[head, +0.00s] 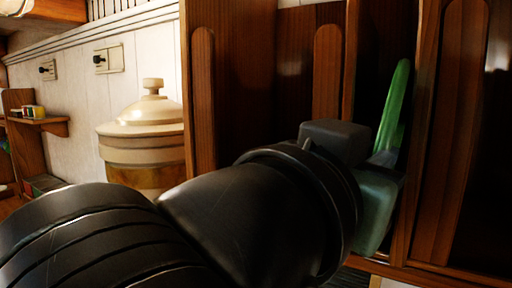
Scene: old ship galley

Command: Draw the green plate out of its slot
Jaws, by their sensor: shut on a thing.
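The green plate (393,106) stands on edge, slightly tilted, in a slot of the wooden rack (202,100). Only its narrow upper part shows; the rest is hidden behind my gripper and the rack. My gripper (382,158) is at the plate's near edge, low in the slot, and is shut on it. My dark arm crosses the lower middle of the view and hides the lower front of the rack. The contact between the fingers and the plate is partly hidden.
Upright wooden dividers (462,120) stand close on both sides of the slot. A lidded cream and brown jar (147,140) stands left of the rack. A small wall shelf (42,122) with little colored items is at the far left.

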